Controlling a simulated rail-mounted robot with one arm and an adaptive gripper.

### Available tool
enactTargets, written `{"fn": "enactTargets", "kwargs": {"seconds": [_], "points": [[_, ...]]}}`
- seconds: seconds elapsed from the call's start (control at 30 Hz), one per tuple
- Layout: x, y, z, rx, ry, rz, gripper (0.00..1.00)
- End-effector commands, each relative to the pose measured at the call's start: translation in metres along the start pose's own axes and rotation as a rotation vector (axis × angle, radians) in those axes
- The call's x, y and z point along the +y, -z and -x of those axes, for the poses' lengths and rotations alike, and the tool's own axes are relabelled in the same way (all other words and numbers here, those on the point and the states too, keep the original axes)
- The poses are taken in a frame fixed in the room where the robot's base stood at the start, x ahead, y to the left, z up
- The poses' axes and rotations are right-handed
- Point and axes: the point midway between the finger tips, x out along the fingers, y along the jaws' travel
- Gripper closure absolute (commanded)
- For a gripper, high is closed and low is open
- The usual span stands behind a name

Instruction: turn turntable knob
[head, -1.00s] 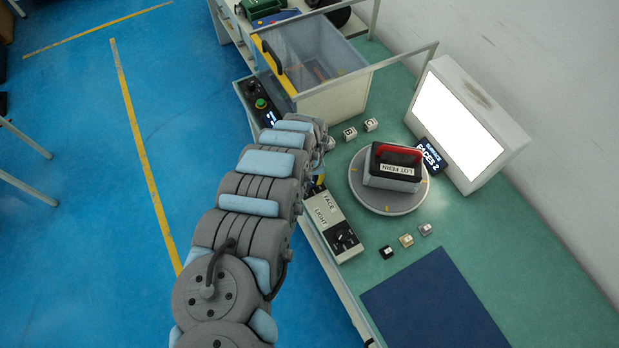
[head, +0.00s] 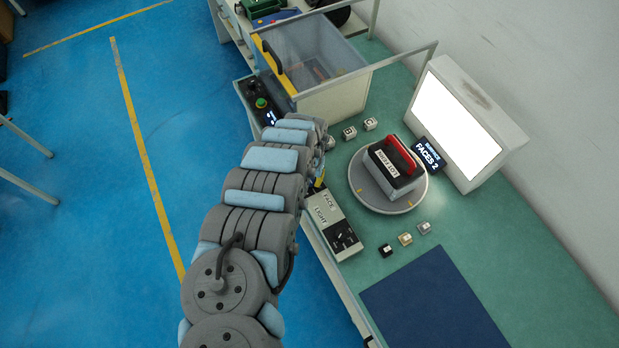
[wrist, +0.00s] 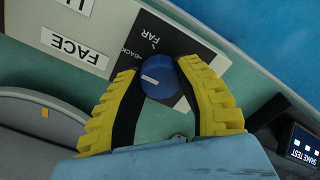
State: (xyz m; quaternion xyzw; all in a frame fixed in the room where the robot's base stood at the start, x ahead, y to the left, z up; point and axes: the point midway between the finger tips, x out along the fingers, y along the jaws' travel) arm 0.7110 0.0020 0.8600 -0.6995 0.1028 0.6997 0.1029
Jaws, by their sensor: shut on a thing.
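The blue turntable knob (wrist: 158,84) with a white index line sits on the control panel in the wrist view, near printed words such as FAR and BACK. My gripper (wrist: 161,76) has its yellow ribbed fingers shut on the knob's two sides. In the head view my arm hides the knob and most of the gripper. The round grey turntable (head: 398,206) carries a dark and grey block (head: 408,180) with a red part on top and a white label on its side, turned at an angle.
The control panel (head: 322,206) shows FACE and LIGHT labels. A lit white screen box (head: 462,125) and a small FACES 2 display (head: 431,154) stand behind the turntable. A clear bin (head: 335,100) stands at the back. Several small cubes and a dark blue mat (head: 436,306) lie on the green bench.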

Motion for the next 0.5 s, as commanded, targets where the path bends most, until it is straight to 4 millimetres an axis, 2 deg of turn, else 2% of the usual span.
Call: {"fn": "enactTargets", "kwargs": {"seconds": [0.23,0.27,0.33,0.37,0.5], "points": [[0.0002,-0.0001,-0.0008,0.000,0.000,0.001,1.00],[0.0002,0.0000,-0.0008,0.001,0.000,0.001,0.56],[0.0001,0.0000,-0.0008,0.001,0.000,0.001,0.36],[0.0001,0.0000,-0.0007,0.001,0.000,0.001,0.33],[0.0001,0.0000,-0.0005,0.000,0.000,0.001,0.33]]}}
